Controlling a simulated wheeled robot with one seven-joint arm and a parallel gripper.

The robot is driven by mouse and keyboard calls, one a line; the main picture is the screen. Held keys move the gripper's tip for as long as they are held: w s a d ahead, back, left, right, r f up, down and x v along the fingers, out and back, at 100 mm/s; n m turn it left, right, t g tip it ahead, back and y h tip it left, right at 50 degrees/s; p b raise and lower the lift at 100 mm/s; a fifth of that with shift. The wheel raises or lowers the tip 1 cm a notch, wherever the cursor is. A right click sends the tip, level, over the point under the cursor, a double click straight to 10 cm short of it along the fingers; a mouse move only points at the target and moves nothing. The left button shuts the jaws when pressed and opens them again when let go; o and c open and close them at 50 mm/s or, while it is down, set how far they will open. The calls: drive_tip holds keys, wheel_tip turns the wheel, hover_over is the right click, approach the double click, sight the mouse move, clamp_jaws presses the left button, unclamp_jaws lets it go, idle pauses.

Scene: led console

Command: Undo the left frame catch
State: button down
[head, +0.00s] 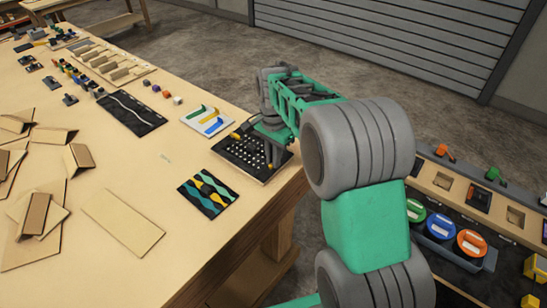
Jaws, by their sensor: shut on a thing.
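The led console (240,155) is a dark square panel with rows of pale dots, lying flat near the right edge of the long table. A small yellow piece, perhaps a frame catch (235,135), shows at its upper left edge. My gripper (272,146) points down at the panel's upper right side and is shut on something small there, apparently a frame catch. The gripper and wrist hide that part, so I cannot tell which catch it is or how it stands.
A teal and yellow patterned board (208,192) and a white board with coloured strips (206,121) lie close to the console. Cardboard pieces (125,220) cover the left of the table. A workbench with coloured discs (471,243) stands at the right.

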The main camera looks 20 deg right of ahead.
drive_tip(key=c, duration=1.5)
unclamp_jaws()
drive_tip(key=shift+o, duration=0.2)
drive_tip(key=shift+r, duration=0.1)
wheel_tip(320, 180, up, 7)
drive_tip(key=shift+a+f+b, duration=0.1)
drive_tip(key=shift+b, duration=0.45)
drive_tip(key=shift+r, duration=0.45)
